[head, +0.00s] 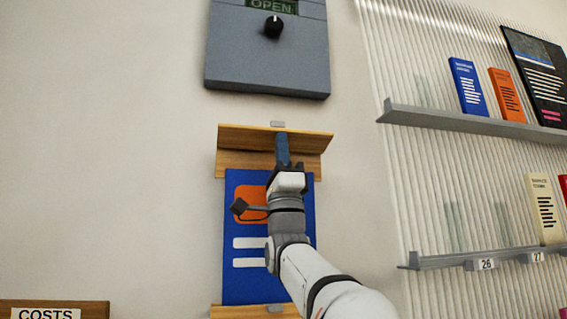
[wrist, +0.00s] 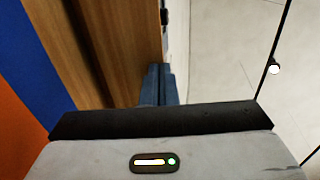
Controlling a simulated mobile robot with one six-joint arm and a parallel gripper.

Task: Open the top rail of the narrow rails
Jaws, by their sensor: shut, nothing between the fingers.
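The top rail (head: 240,133) is a narrow wooden piece on the wall in the head view, with a small grey clip at its upper middle. Its front board sticks out at an angle above a lower wooden board, so it looks swung open. A blue poster (head: 240,205) with an orange block and white bars hangs below it. My gripper (head: 282,138) is shut and empty, its blue fingers pointing up at the rail's middle. In the wrist view the shut fingers (wrist: 160,72) are beside the wood (wrist: 115,40); I cannot tell if they touch.
The bottom rail (head: 235,311) is at the poster's lower edge. A grey panel (head: 268,60) with a black knob and an OPEN sign is above. Ribbed shelving (head: 440,115) with booklets stands right. A wooden COSTS board (head: 95,308) is lower left. Bare wall is left of the poster.

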